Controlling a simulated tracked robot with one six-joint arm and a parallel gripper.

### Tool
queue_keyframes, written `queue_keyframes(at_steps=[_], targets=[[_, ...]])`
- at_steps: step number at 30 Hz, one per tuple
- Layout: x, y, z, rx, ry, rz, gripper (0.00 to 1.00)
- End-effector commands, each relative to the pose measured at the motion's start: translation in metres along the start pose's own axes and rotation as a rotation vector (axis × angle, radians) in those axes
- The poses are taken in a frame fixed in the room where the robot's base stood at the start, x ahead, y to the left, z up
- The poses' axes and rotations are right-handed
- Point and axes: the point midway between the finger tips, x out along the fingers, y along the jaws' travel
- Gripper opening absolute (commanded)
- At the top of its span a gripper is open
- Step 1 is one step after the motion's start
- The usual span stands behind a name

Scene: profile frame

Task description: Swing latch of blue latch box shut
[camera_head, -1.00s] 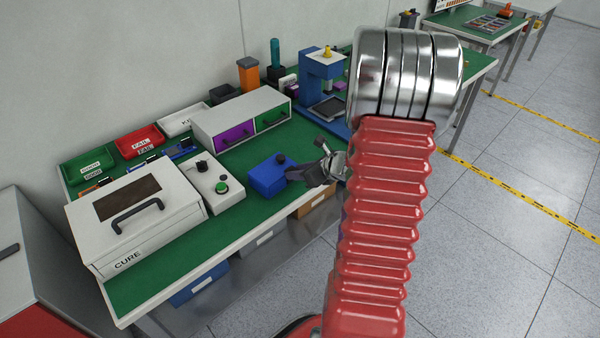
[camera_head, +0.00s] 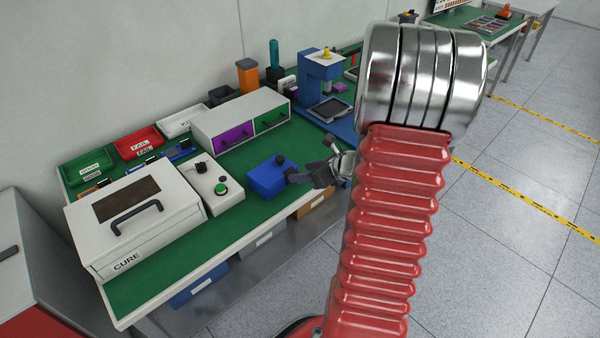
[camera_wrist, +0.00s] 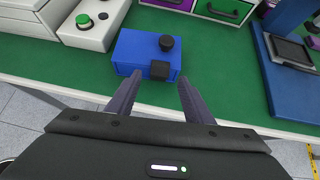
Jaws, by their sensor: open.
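The blue latch box (camera_head: 266,176) sits on the green bench top near its front edge. It also shows in the wrist view (camera_wrist: 135,50), with a black knob (camera_wrist: 166,43) on its top and a black block, apparently the latch (camera_wrist: 160,70), at its front right edge. My gripper (camera_wrist: 155,88) is open and empty, its two fingers pointing toward the box's front, one on each side of the black block in the picture. In the head view my gripper (camera_head: 296,175) is just right of the box. I cannot tell whether the fingers touch the box.
Left of the box stands a white control box with a green button (camera_head: 221,189), then the white CURE box (camera_head: 150,230). A blue press (camera_head: 322,75) stands at the back right. Green bench surface is free right of the box.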

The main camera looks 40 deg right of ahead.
Motion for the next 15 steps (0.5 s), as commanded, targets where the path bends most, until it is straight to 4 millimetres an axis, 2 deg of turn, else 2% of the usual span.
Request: queue_keyframes(at_steps=[15], targets=[[-0.077, -0.001, 0.0, 0.0, -0.001, -0.003, 0.47]])
